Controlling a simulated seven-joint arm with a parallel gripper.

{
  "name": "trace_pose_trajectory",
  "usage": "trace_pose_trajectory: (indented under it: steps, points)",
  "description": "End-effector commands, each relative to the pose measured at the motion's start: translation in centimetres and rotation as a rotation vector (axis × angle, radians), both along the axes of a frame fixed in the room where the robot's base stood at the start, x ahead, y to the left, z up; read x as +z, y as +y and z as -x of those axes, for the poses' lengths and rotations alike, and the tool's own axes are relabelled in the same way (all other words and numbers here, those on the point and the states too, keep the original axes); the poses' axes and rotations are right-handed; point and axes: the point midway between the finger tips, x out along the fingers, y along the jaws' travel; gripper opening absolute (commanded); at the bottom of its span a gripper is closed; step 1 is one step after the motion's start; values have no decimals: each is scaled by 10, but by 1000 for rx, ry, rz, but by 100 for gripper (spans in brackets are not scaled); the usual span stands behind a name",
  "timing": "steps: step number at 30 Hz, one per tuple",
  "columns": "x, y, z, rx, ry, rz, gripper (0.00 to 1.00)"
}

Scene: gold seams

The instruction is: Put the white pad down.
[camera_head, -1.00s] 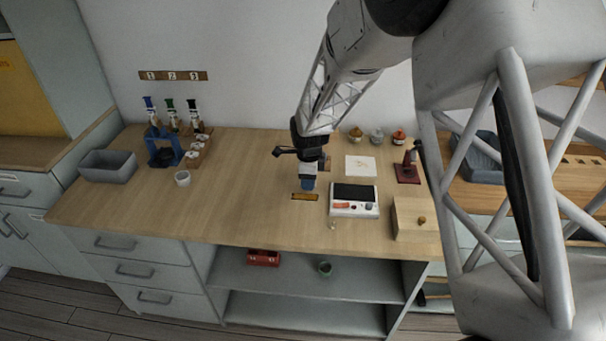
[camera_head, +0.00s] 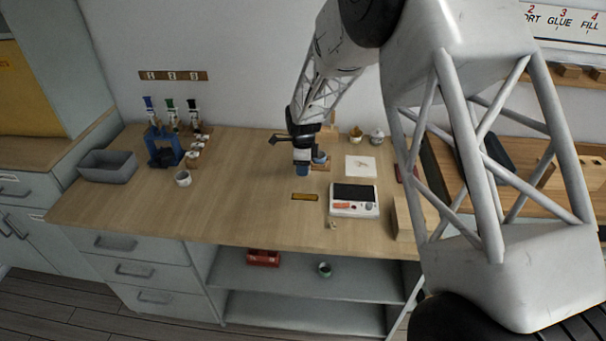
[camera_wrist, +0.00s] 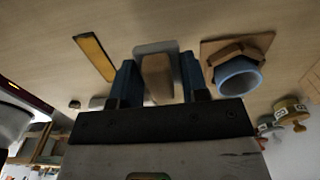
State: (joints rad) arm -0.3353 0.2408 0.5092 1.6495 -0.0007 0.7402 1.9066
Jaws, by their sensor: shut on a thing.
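My gripper (camera_head: 302,171) is over the middle of the table toward the back, pointing down. In the wrist view its two blue fingers (camera_wrist: 158,82) are shut on a wooden grip (camera_wrist: 157,76). A pale grey-white pad (camera_wrist: 154,47) shows at the far end of this grip, and the two look like one piece. The pad is too small to make out in the head view. I cannot tell whether it touches the table.
A blue cup (camera_wrist: 238,77) on a wooden base sits close right of my gripper. A brass-coloured strip (camera_head: 305,197) lies in front. A white sheet (camera_head: 361,167) and a white device with a dark screen (camera_head: 354,200) are to the right.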

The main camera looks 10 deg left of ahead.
Motion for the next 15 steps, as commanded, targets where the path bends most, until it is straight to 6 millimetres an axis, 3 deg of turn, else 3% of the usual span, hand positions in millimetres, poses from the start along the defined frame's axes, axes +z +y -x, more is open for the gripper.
trace_pose_trajectory:
  steps: [15]
  points:
    - [-35, 0, 0, 0, 0, 0, 16]
